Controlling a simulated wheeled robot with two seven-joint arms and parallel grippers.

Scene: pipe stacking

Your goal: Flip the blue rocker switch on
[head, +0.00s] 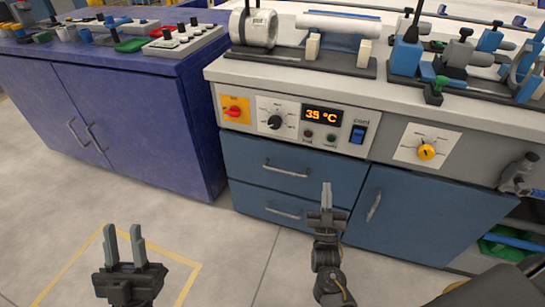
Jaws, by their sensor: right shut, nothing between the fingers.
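The blue rocker switch (358,134) sits on the white control panel at the front of the workbench, right of the 39 °C display (322,117). Which side of it is pressed is too small to tell. My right gripper (327,188) is shut and empty, pointing up in the picture, below and left of the switch and apart from it, in front of the blue drawers. My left gripper (124,244) is open and empty at the lower left, over the floor, far from the switch.
A red knob on a yellow plate (233,110), a black dial (274,122) and a yellow dial (427,152) share the bench front. Drawer handles (285,171) stick out below. Pipe fixtures (408,55) crowd the benchtop. A purple cabinet (140,115) stands left. The floor in front is open.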

